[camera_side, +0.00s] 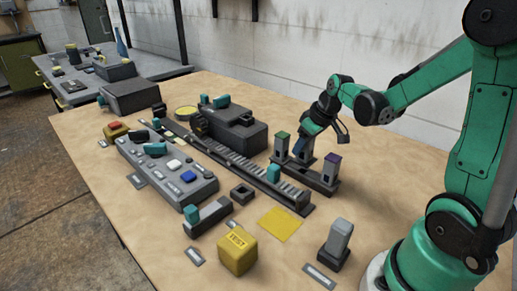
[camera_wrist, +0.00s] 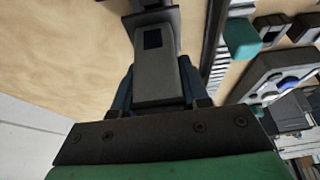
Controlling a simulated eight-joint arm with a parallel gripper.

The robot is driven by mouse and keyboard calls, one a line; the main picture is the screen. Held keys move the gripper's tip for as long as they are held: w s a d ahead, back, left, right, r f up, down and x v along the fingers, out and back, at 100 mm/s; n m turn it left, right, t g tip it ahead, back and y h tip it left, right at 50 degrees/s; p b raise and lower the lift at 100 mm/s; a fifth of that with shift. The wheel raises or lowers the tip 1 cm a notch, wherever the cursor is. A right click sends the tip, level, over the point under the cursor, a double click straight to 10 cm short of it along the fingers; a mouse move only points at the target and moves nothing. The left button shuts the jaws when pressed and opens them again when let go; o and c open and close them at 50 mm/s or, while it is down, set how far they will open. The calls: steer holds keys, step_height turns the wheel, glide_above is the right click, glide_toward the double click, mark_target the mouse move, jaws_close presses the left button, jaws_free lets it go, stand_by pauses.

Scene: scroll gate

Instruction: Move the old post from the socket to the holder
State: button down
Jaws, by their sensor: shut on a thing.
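My gripper (camera_wrist: 158,92) is shut on a grey post (camera_wrist: 156,70) with a dark square on its face, between its blue fingers. In the side view, my gripper (camera_side: 303,145) is at the middle of a dark rack (camera_side: 306,178). It stands between a green-topped post (camera_side: 282,147) and a purple-topped post (camera_side: 330,167). The held post's lower end is hard to make out, so I cannot tell if it is seated in the rack. Another grey post (camera_side: 341,238) stands upright in a dark base at the front right. The frames do not show which post is the old one.
A small dark square socket (camera_side: 242,193) looks empty. A toothed rail (camera_side: 235,163) runs left of the rack. A yellow mat (camera_side: 281,223), a yellow cube (camera_side: 237,251) and a button panel (camera_side: 167,170) are nearby.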

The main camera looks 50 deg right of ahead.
steer(key=shift+f, duration=1.45)
stand_by(0.3)
jaws_free()
stand_by(0.4)
steer(key=shift+r, duration=3.5)
steer(key=s+a+r+t, duration=0.1)
steer(key=s+a, duration=0.1)
steer(key=a, duration=0.5)
steer(key=s+a+r+t, duration=0.1)
steer(key=s+a, duration=0.2)
steer(key=a, duration=0.4)
steer(key=shift+a+r+t, duration=0.2)
steer(key=shift+a+t, duration=0.05)
steer(key=shift+t, duration=0.15)
